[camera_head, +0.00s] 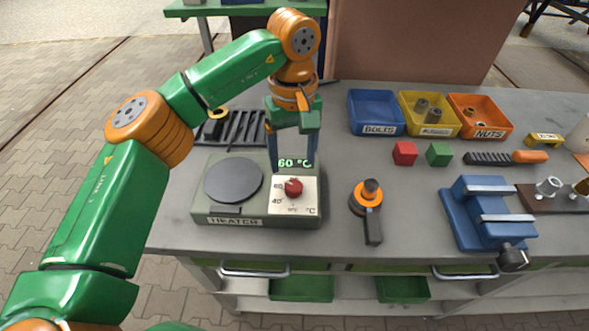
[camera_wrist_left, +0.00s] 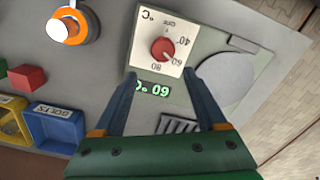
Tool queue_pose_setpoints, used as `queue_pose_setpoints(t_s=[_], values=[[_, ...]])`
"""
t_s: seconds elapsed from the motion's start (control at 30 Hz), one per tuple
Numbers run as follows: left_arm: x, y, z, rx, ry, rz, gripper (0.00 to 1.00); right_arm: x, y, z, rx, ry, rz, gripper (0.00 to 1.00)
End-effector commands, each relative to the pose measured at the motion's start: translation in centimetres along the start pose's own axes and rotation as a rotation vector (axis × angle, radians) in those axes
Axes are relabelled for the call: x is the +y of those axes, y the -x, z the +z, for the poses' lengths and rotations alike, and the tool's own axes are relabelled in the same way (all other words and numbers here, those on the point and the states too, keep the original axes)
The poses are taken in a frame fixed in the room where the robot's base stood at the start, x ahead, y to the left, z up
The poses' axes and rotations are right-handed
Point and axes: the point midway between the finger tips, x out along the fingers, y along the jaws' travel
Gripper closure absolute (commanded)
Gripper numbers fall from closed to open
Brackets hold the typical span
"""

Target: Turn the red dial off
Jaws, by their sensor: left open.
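The red dial (camera_head: 293,187) sits on a white scale plate (camera_head: 308,200) on the right part of the grey-green heater (camera_head: 236,218). A green display beside the dial reads 60 °C. The dial also shows in the left wrist view (camera_wrist_left: 163,50), with its pointer mark near 60 on the scale. My left gripper (camera_head: 294,166) is open and empty, pointing down at the far side of the dial. In the left wrist view its two fingers (camera_wrist_left: 160,80) stand apart, one on each side of the display, and do not touch the dial. My right gripper is not in view.
The heater's round dark plate (camera_head: 233,180) lies left of the dial. An orange and black tool (camera_head: 369,200) stands right of the heater. A blue vise (camera_head: 483,215), red block (camera_head: 405,153), green block (camera_head: 439,154) and blue bolts bin (camera_head: 376,112) are further right.

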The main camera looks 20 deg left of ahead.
Motion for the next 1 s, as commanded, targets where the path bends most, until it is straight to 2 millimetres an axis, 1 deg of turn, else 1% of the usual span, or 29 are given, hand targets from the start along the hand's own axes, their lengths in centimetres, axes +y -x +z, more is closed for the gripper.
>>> queue_pose_setpoints(t_s=[0.1, 0.2, 0.3, 0.4, 0.57, 0.6, 0.67, 0.7, 0.77, 0.8, 0.83, 1.0], values=[[0.0, -2.2, 0.1, -0.005, -0.001, -0.001, 0.26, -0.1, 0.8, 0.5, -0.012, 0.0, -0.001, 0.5], [0.0, -3.9, 0.1, -0.005, -0.002, -0.001, 0.26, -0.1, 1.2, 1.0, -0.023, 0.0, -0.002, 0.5], [0.0, -5.0, 0.1, -0.004, -0.001, 0.002, 0.26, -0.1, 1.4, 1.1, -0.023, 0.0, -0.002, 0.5], [0.1, -5.5, 0.2, -0.003, -0.001, 0.003, 0.26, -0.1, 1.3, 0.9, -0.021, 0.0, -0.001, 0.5], [0.1, -5.5, 0.2, -0.003, -0.001, 0.004, 0.26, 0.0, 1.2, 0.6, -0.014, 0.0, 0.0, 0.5], [0.1, -5.5, 0.2, -0.004, -0.001, 0.004, 0.37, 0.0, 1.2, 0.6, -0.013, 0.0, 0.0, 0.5], [0.1, -5.5, 0.2, -0.004, -0.001, 0.004, 0.53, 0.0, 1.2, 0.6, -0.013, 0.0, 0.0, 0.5], [0.1, -5.5, 0.2, -0.004, -0.001, 0.004, 0.64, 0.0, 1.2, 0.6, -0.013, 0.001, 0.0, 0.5], [0.1, -5.5, 0.2, -0.004, -0.001, 0.004, 0.8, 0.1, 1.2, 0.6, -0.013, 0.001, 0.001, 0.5], [0.1, -5.5, 0.2, -0.004, -0.001, 0.004, 0.91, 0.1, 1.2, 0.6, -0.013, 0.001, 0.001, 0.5], [0.1, -5.5, 0.2, -0.004, -0.001, 0.004, 0.99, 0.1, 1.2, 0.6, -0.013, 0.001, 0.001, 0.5], [0.1, -5.5, 0.2, -0.004, 0.003, 0.004, 1.0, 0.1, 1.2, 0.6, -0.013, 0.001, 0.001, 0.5]])
